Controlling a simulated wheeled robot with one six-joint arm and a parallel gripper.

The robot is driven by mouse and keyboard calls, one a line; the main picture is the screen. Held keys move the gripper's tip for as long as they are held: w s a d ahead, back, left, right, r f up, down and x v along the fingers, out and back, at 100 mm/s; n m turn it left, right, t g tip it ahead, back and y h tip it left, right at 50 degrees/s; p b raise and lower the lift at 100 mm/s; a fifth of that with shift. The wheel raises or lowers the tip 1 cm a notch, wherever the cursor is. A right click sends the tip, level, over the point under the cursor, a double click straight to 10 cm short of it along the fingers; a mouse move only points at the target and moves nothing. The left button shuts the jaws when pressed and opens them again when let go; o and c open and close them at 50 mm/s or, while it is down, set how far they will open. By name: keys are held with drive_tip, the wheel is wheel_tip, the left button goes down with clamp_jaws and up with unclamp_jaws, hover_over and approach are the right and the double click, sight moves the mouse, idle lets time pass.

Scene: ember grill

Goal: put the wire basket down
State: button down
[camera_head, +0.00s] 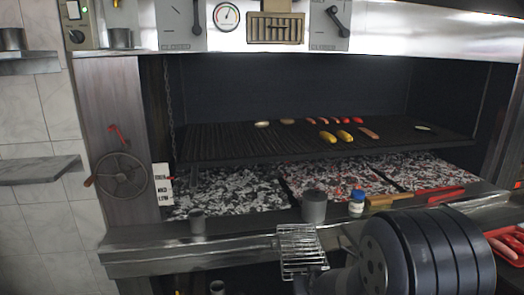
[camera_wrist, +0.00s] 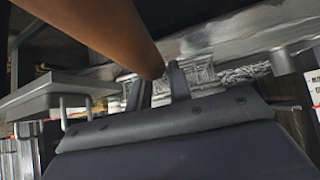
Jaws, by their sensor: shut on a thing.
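The wire basket (camera_head: 300,248) shows in the head view as a flat silver grid, at the front ledge of the grill, left of my dark arm. I cannot tell whether it touches the ledge. In the wrist view my gripper (camera_wrist: 157,84) has its two dark fingers close around the lower end of a thick brown handle (camera_wrist: 105,32), which looks like the basket's handle. The handle runs up to the left, close to the camera. My gripper is hidden behind my arm in the head view.
A grey cup (camera_head: 314,207) and a white-and-blue jar (camera_head: 356,204) stand on the ledge (camera_head: 240,226) behind the basket. A smaller cup (camera_head: 197,220) stands further left. The ledge between the cups looks clear. Sausages and corn lie on the grate (camera_head: 230,143) above coals.

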drive_tip(key=s+d+f, duration=0.2)
drive_tip(key=s+f, duration=0.6)
drive_tip(key=f, duration=0.2)
drive_tip(key=shift+f+m, duration=0.3)
